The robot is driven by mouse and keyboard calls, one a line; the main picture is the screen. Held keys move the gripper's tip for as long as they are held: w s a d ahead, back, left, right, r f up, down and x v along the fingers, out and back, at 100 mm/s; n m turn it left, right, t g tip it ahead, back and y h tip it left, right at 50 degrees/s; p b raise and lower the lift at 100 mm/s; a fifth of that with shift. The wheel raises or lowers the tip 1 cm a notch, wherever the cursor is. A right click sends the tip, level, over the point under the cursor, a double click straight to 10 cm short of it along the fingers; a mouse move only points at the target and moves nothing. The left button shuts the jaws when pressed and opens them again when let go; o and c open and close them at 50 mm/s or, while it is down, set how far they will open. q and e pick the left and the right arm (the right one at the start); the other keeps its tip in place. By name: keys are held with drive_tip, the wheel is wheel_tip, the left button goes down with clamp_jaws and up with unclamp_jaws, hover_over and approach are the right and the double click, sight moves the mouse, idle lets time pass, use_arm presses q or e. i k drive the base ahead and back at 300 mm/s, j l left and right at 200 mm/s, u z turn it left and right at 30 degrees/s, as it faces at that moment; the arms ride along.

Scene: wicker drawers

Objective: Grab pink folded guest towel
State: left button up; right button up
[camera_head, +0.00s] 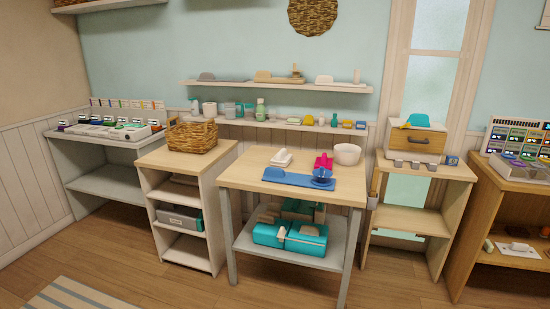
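A small bright pink item (323,161) lies on the wooden top of the middle table (244,172), toward its back. It is the only clearly pink thing on that table. It is too small to tell for sure whether it is the folded guest towel. A white bowl (347,154) stands just right of it, and a white item (281,158) lies to its left. A blue mat (290,178) with a round blue thing (322,173) on it lies in front. Neither of my grippers is in view.
A wicker basket (192,136) stands on the cabinet left of the table. Teal boxes (290,238) sit on the table's lower shelf. A wooden stand (433,172) is at the right. Wall shelves with small items run behind. Floor in front is mostly clear, with a striped rug (80,296).

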sight(324, 160)
drive_tip(key=i+u, duration=0.1)
drive_tip(key=i, duration=1.2)
